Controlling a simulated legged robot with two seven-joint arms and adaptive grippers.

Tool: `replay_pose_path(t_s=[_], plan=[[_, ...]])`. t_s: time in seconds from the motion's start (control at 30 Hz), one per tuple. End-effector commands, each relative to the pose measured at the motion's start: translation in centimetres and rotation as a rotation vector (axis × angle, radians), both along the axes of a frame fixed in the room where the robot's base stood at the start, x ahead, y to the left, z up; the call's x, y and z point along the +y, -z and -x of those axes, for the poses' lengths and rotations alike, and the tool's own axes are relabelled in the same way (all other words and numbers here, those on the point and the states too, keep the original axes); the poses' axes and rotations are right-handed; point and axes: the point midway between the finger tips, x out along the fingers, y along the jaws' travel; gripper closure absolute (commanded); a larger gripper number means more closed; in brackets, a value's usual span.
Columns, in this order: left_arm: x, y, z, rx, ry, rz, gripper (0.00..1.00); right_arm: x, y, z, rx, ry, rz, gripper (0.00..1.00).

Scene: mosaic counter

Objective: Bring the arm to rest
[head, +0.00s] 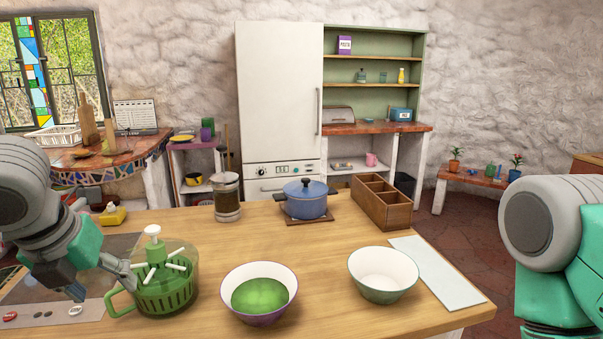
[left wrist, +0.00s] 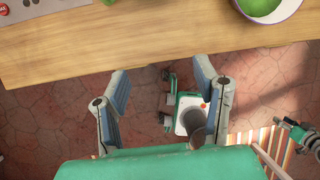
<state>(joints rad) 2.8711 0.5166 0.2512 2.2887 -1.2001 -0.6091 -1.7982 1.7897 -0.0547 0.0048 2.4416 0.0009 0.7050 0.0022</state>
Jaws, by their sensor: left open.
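My left gripper (head: 98,282) is at the left in the head view, beside the green salad spinner. In the left wrist view my left gripper (left wrist: 160,82) has its two fingers wide apart with nothing between them. Floor and the counter's front edge show beyond the fingers. My right arm (head: 548,235) is at the right edge of the head view, its gripper out of frame.
A white mat (head: 440,272) lies right.

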Motion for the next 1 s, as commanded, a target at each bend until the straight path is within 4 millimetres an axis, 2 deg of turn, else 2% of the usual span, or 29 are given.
replay_pose_path(t_s=[0.03, 0.27, 0.37, 0.43, 0.57, 0.63, 0.7, 0.8, 0.9, 1.0], plan=[[-0.4, 1.3, 0.3, 0.027, -0.035, 0.026, 0.44, 0.0, 0.2, -0.1, -0.001, 0.0, 0.0, 0.61], [-2.9, 7.1, 2.7, 0.16, -0.279, 0.193, 0.44, 0.0, 0.9, -0.1, -0.001, 0.0, 0.0, 0.61], [-4.2, 10.7, 4.1, 0.243, -0.457, 0.281, 0.44, 0.0, 1.4, 0.0, -0.001, 0.0, 0.0, 0.61], [-5.2, 13.8, 5.3, 0.313, -0.62, 0.346, 0.44, 0.0, 1.8, 0.0, 0.0, 0.0, 0.0, 0.61], [-7.1, 21.0, 8.5, 0.448, -1.071, 0.456, 0.44, 0.0, 2.8, 0.0, 0.0, 0.0, 0.0, 0.61], [-7.6, 25.2, 10.7, 0.492, -1.376, 0.497, 0.44, 0.0, 3.4, 0.0, 0.0, 0.0, 0.0, 0.61], [-7.5, 29.2, 12.9, 0.495, -1.686, 0.517, 0.44, 0.0, 4.0, 0.0, -0.001, 0.0, 0.0, 0.61], [-6.6, 34.1, 16.0, 0.426, -2.085, 0.531, 0.44, 0.0, 4.8, 0.0, 0.0, 0.0, 0.0, 0.61], [-5.0, 37.5, 18.6, 0.304, -2.385, 0.543, 0.44, 0.0, 5.3, 0.0, 0.0, 0.0, 0.0, 0.61], [-3.6, 39.5, 20.5, 0.185, -2.577, 0.561, 0.44, 0.0, 5.7, 0.0, 0.0, 0.0, 0.0, 0.61]])
